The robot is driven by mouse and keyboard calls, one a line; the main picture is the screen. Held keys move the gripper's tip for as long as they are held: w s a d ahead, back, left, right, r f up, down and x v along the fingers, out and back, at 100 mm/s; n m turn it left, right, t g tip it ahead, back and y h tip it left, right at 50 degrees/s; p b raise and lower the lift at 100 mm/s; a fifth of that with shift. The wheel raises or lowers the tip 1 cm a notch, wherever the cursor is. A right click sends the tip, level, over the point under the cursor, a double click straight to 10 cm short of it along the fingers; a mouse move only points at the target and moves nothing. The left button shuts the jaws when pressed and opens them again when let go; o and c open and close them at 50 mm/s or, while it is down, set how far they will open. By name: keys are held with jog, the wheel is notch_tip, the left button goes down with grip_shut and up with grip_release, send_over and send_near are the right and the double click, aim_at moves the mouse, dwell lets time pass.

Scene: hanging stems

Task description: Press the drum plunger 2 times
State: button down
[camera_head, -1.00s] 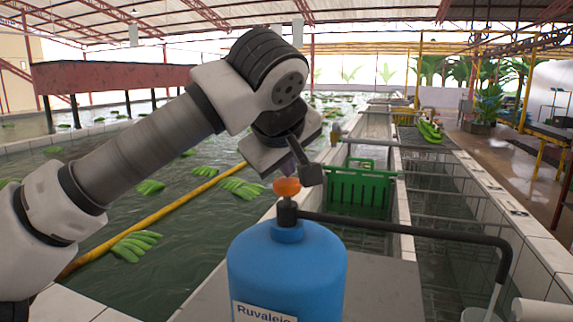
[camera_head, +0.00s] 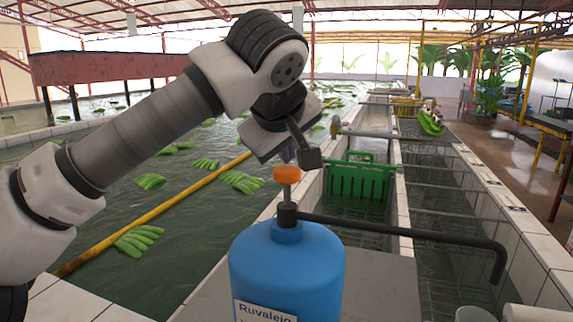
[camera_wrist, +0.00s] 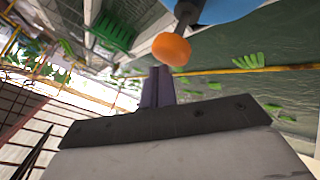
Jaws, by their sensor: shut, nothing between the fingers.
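The blue drum (camera_head: 287,270) stands on a grey surface in front of me, with a label reading "Ruvalejo". Its plunger has an orange knob (camera_head: 287,174) on a metal rod that shows above the dark collar, so the plunger is up. My gripper (camera_head: 287,154) is shut and empty, its fingertips just above the knob. In the wrist view the orange knob (camera_wrist: 171,49) is just beyond my closed fingers (camera_wrist: 158,72), and a small gap seems to lie between them. The blue drum shows in part at the top of the wrist view (camera_wrist: 228,8).
A dark spout pipe (camera_head: 420,232) runs right from the drum's collar and bends down above a white cup (camera_head: 474,313). A green crate (camera_head: 360,183) stands in the trough behind. Water with green banana bunches (camera_head: 138,240) and a yellow pole (camera_head: 180,200) lies to the left.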

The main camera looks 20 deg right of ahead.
aim_at(287, 170)
jog(key=shift+r+p, duration=2.5)
jog(key=shift+r, duration=0.5)
jog(key=shift+f, duration=0.1)
